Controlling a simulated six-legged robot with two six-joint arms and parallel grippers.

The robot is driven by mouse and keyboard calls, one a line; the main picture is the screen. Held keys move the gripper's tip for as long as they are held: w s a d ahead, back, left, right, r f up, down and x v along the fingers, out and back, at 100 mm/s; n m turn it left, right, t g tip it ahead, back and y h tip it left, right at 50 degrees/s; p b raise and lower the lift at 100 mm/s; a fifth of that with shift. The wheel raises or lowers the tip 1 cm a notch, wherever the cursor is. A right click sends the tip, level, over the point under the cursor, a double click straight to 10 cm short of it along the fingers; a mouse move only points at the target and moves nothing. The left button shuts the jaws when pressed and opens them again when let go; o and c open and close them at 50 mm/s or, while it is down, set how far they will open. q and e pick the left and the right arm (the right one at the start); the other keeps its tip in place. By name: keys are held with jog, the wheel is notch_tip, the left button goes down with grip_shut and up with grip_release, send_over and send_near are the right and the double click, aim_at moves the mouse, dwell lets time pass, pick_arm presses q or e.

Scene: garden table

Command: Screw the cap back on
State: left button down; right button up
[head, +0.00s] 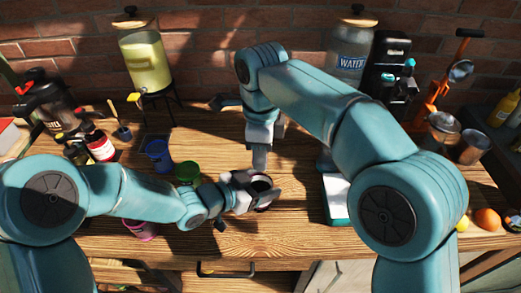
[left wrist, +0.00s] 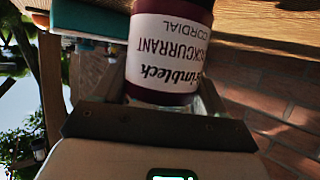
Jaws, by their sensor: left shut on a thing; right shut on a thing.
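A dark red bottle (head: 263,188) with a white "blackcurrant cordial" label is between the jaws of my left gripper (head: 258,193), near the middle of the table. In the left wrist view the bottle (left wrist: 170,45) fills the top centre, its label upside down in the picture. My left gripper is shut on it. My right gripper (head: 260,160) points down just above and behind the bottle. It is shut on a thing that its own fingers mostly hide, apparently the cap. I cannot tell whether cap and bottle touch.
A green cup (head: 188,172), a blue cup (head: 157,152) and a pink cup (head: 140,230) stand left of the bottle. Dispensers (head: 146,62) stand at the back. The wood in front (head: 270,240) is clear.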

jog(key=shift+m, duration=0.9)
jog(key=o, duration=1.1)
jog(key=shift+c, duration=0.2)
jog(key=shift+r, duration=0.15)
notch_tip(320, 180, up, 7)
jog(key=shift+r, duration=0.15)
pick_arm(q)
grip_release()
